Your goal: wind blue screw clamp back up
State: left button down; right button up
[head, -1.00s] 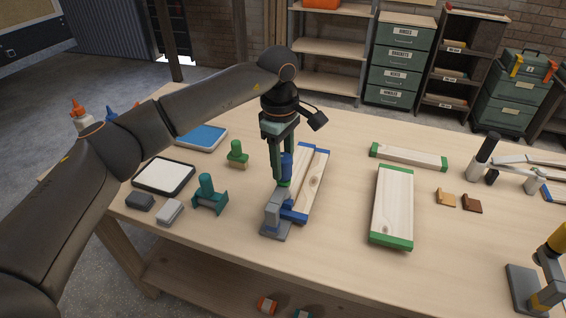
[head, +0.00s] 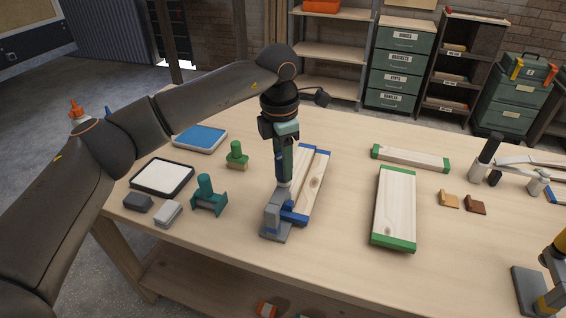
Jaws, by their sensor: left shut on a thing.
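The blue screw clamp has a grey frame (head: 273,213) and stands upright on the workbench at the near end of the boards with blue ends (head: 313,188). My left gripper (head: 283,176) points straight down over it and is shut on the clamp's blue handle, which its fingers mostly hide. The clamp's grey spindle shows just below the fingertips. Whether its pad touches the wood is too small to tell. My right gripper is not in view.
A teal clamp-like piece (head: 208,196) and a green one (head: 236,156) stand to the left. Boards with green ends (head: 394,207) lie to the right. A yellow-handled clamp (head: 548,285) stands at the lower right. Bare tabletop lies between the board groups.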

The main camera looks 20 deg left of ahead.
pick_arm(q)
jog(key=n+b, duration=0.1)
jog(key=n, duration=1.1)
jog(key=shift+d+b, duration=0.1)
jog(key=shift+b, duration=0.25)
jog(key=shift+n, duration=0.3)
jog(key=shift+c, duration=1.9)
grip_release()
jog(key=shift+r, duration=0.1)
notch_tip(320, 180, up, 12)
jog(key=shift+s+r, duration=0.2)
jog(key=shift+s, duration=0.25)
